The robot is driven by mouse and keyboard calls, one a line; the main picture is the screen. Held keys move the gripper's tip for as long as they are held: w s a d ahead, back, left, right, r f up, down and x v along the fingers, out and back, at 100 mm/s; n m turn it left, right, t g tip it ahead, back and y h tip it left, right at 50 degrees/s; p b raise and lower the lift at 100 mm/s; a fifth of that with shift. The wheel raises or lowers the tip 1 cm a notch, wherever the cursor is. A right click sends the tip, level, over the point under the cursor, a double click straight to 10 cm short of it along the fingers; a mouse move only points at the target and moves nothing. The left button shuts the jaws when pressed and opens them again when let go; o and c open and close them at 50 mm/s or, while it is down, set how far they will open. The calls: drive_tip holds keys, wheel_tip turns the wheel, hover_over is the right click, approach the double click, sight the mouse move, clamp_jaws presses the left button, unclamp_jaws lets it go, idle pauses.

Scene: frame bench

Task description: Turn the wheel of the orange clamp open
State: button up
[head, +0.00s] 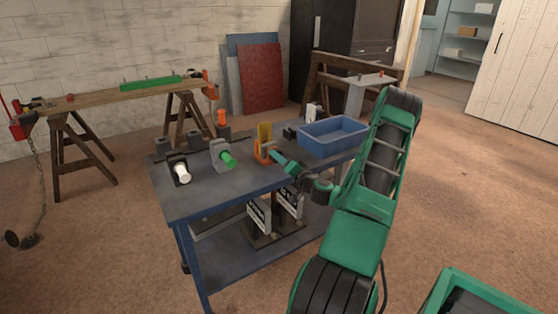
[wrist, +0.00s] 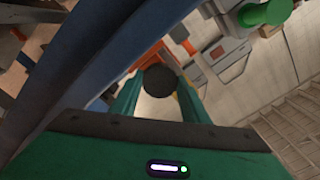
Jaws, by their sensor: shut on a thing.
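The orange clamp (head: 259,153) stands on the blue bench in the head view, with a yellow upright piece (head: 264,131) beside it. My gripper (head: 277,157) reaches it from the right. In the wrist view the orange clamp (wrist: 152,53) shows behind a dark round wheel (wrist: 160,80). The green fingers of my gripper (wrist: 159,90) lie on both sides of this wheel and are shut on it. The exact finger contact is partly hidden. In the head view the wheel is hidden by my gripper.
A grey clamp with a green wheel (head: 228,158) and a dark clamp with a white wheel (head: 182,173) stand to the left on the bench (head: 195,200). A blue bin (head: 333,143) stands at the right. The bench's front left is clear.

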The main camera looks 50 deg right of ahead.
drive_tip(key=shift+f+n, duration=0.2)
drive_tip(key=shift+n, duration=0.8)
drive_tip(key=shift+s, duration=0.1)
drive_tip(key=o, duration=1)
drive_tip(key=shift+f, duration=0.1)
drive_tip(key=shift+o, duration=0.3)
drive_tip(key=v, duration=1)
drive_tip(key=shift+s, duration=0.25)
drive_tip(key=shift+a, duration=0.1)
